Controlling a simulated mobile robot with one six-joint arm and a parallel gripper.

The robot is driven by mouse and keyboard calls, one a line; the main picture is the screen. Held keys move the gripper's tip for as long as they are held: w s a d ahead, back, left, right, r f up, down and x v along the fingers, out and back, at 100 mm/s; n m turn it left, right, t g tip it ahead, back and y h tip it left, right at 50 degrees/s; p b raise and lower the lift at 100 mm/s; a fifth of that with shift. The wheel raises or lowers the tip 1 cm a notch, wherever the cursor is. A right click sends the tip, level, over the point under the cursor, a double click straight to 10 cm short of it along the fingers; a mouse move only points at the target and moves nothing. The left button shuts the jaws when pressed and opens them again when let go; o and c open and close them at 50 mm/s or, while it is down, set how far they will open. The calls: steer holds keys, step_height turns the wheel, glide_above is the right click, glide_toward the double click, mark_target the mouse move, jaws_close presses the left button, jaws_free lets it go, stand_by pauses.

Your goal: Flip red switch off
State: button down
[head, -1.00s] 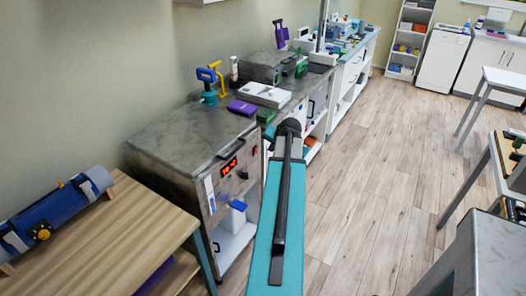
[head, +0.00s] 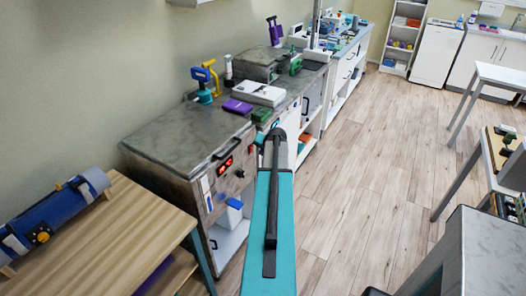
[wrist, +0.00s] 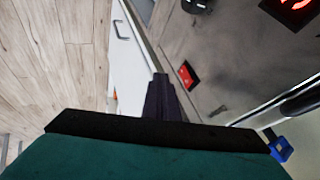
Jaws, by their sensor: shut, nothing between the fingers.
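The red switch (wrist: 188,75) is a small red rocker in a dark frame on the grey front panel of a metal cabinet. It shows in the wrist view, just right of and above my fingertips. I cannot make it out in the head view. My gripper (wrist: 162,96) is shut and empty. Its dark fingertips are close to the panel, left of and below the switch; I cannot tell whether they touch anything. In the head view the gripper is hidden beyond my teal arm. The cabinet (head: 165,143) stands along the left wall.
On the panel are a lit red display (head: 225,165) and a dark knob (head: 240,173). A wooden table (head: 120,235) stands at front left. The wooden floor (head: 370,150) to the right is clear.

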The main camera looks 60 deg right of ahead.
mark_target(252, 151)
steer(key=w, duration=0.1)
steer(key=w+p, duration=0.1)
steer(key=w, duration=0.2)
steer(key=shift+r, duration=0.3)
steer(key=shift+a, duration=0.1)
steer(key=shift+w+a, duration=0.1)
steer(key=shift+w, duration=0.1)
steer(key=shift+s, duration=0.15)
steer(key=shift+s+r, duration=0.1)
steer(key=shift+r, duration=0.1)
steer(key=shift+r+p, duration=0.4)
steer(key=shift+r, duration=0.2)
